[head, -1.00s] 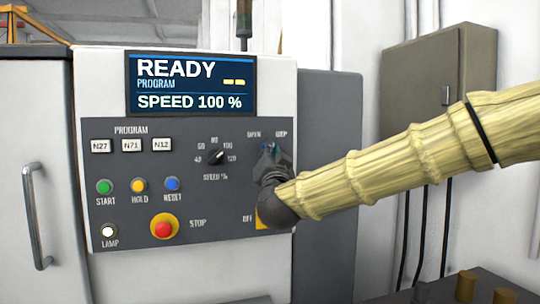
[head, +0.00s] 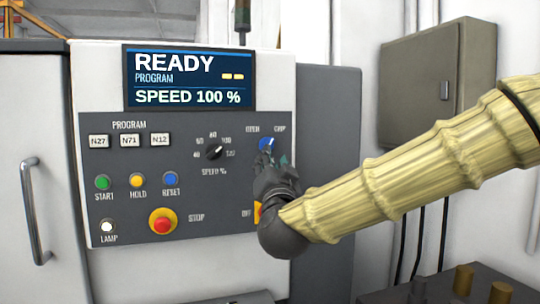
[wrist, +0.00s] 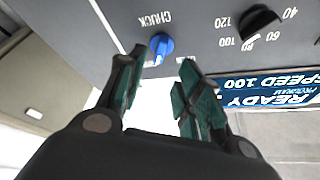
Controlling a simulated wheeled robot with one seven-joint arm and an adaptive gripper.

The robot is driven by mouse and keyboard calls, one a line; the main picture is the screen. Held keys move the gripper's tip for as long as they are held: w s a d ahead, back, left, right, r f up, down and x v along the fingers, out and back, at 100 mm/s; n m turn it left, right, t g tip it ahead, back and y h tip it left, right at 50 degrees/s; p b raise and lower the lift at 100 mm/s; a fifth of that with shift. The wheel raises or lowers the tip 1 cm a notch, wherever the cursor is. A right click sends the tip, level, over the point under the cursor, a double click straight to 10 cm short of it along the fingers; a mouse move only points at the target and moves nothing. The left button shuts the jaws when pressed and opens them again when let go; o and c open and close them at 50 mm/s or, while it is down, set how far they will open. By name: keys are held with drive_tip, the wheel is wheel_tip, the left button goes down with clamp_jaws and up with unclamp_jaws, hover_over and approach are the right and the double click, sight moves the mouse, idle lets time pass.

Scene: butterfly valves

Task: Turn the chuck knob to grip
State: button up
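The chuck knob (head: 266,144) is a small blue knob at the upper right of the control panel, between the labels OPEN and GRIP. Its pointer appears tilted to the upper right, toward GRIP. My gripper (head: 273,159) is just below and in front of the knob in the head view. In the wrist view my gripper (wrist: 160,66) is open, its teal fingers apart and empty, with a gap between them and the knob.
The black speed knob (head: 214,152) is left of the chuck knob. A red stop button (head: 162,222) on a yellow base is at the lower left. A yellow switch plate by OFF is partly hidden behind my gripper. A grey wall box (head: 420,90) stands at the right.

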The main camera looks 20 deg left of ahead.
drive_tip(key=shift+v, duration=1.95)
